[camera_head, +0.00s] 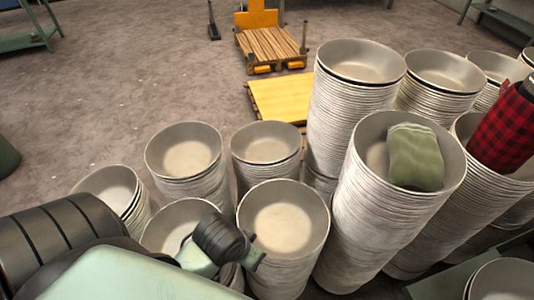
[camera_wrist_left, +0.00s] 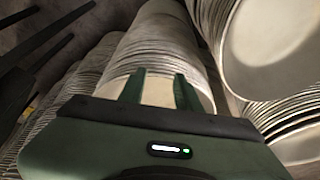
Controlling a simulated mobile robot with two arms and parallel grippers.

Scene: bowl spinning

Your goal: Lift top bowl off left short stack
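Several short stacks of pale grey bowls stand at the left and middle of the head view. Their top bowls show at the far left (camera_head: 108,187), the back left (camera_head: 188,155), the back middle (camera_head: 265,145), the front left (camera_head: 172,222) and the front middle (camera_head: 284,215). I cannot tell which is the named left short stack. My left arm covers part of the front-left bowl. My left gripper (camera_head: 256,256) is beside the front-middle stack. In the wrist view its green fingers (camera_wrist_left: 160,90) are apart, before a bowl stack (camera_wrist_left: 150,48). Contact is unclear. My right gripper is out of view.
Tall bowl stacks (camera_head: 335,110) crowd the right side. A yellow pallet (camera_head: 280,97) and slatted cart (camera_head: 272,48) stand behind. Open floor (camera_head: 110,85) lies at back left.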

